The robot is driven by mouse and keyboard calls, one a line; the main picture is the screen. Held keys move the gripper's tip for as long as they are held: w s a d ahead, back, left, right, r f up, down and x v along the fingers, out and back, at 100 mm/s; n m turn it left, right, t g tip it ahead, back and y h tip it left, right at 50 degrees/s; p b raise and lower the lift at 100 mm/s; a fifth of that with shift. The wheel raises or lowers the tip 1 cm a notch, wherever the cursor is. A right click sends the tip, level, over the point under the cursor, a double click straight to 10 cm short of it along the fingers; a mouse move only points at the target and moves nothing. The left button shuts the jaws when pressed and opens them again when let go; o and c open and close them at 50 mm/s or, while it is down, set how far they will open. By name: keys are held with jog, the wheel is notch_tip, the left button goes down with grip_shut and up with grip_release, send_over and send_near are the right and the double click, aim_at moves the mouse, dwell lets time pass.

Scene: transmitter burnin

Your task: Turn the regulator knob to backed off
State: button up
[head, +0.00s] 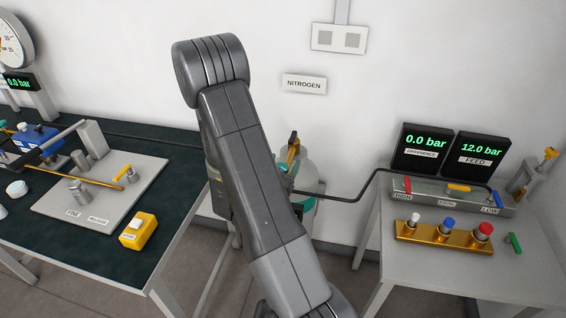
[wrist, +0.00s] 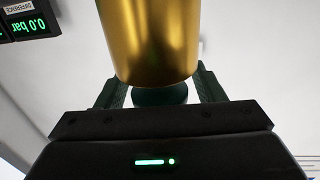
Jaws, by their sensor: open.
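In the wrist view a gold cylindrical body (wrist: 150,40) fills the upper middle, with a dark round knob (wrist: 160,95) just below it. It appears to be the regulator knob, but no label on it shows. My gripper (wrist: 160,78) is open, with one dark finger on each side of the knob and the lower end of the gold body. Whether the fingers touch the knob cannot be told. In the head view my arm covers the middle, and I cannot make out the knob or my fingertips there.
A pale cylinder (head: 303,172) stands partly behind my arm, below the NITROGEN sign (head: 304,84). The right bench (head: 425,268) holds displays reading 0.0 and 12.0 bar, a lever manifold, and a gold valve block (head: 430,233). The left bench (head: 150,254) carries a plate and a yellow box (head: 138,231).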

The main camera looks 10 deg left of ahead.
jog(key=c, duration=0.9)
jog(key=shift+f+b, duration=0.15)
jog(key=shift+b, duration=0.4)
